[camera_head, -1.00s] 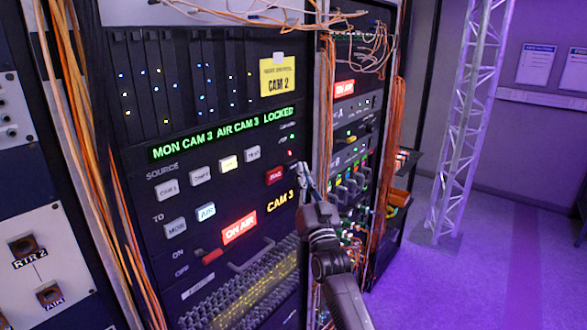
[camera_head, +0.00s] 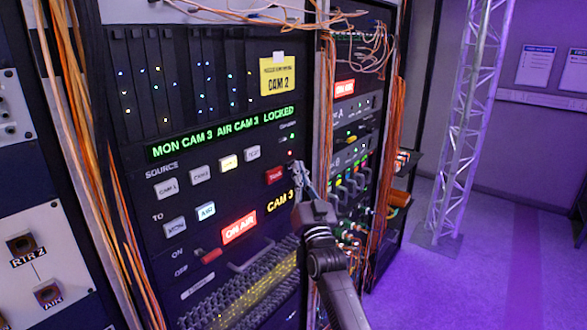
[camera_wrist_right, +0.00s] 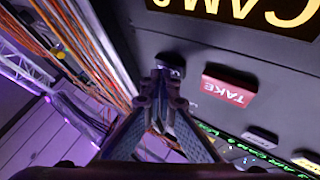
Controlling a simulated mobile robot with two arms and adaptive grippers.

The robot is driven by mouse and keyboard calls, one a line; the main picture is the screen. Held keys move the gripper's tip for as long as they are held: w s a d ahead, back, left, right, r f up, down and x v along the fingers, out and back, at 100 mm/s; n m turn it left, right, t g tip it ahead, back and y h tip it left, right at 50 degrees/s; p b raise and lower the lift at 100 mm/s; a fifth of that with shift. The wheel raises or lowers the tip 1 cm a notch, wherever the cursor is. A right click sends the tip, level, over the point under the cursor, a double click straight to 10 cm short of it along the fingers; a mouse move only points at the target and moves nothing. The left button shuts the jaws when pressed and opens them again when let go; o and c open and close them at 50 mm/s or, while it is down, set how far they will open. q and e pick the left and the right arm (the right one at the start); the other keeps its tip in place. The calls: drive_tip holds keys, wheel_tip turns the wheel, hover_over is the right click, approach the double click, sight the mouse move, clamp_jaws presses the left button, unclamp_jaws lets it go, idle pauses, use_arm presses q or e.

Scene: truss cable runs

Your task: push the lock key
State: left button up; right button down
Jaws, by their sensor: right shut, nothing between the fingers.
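My right gripper (camera_head: 297,167) is shut and empty, with its tips at the black panel, just right of the red TAKE key (camera_head: 275,176). In the right wrist view the fingertips (camera_wrist_right: 168,75) meet or nearly meet a dark key (camera_wrist_right: 175,69) beside the red TAKE key (camera_wrist_right: 230,92). Its lettering is mostly hidden by the fingers, so I cannot read it or tell whether it is pressed. The green display (camera_head: 222,134) reads MON CAM 3 AIR CAM 3 LOCKED. A small red light (camera_head: 290,153) is lit above the gripper tips. My left gripper is not in view.
Orange cables (camera_head: 325,110) hang just right of the panel, and more run down its left side. An ON AIR sign (camera_head: 239,227), source keys (camera_head: 200,174) and a red-handled switch (camera_head: 209,256) surround the work spot. A truss tower (camera_head: 465,130) stands right; floor there is clear.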

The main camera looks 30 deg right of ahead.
drive_tip(key=shift+s, duration=0.1)
drive_tip(key=shift+s+d+p, duration=0.3)
drive_tip(key=shift+s+p, duration=0.05)
drive_tip(key=shift+s, duration=0.25)
drive_tip(key=s, duration=0.1)
drive_tip(key=s+d+p, duration=0.1)
drive_tip(key=s, duration=0.1)
drive_tip(key=s+d+p, duration=0.1)
drive_tip(key=s, duration=0.1)
drive_tip(key=shift+s+d, duration=0.15)
drive_tip(key=shift+s, duration=0.1)
idle(0.3)
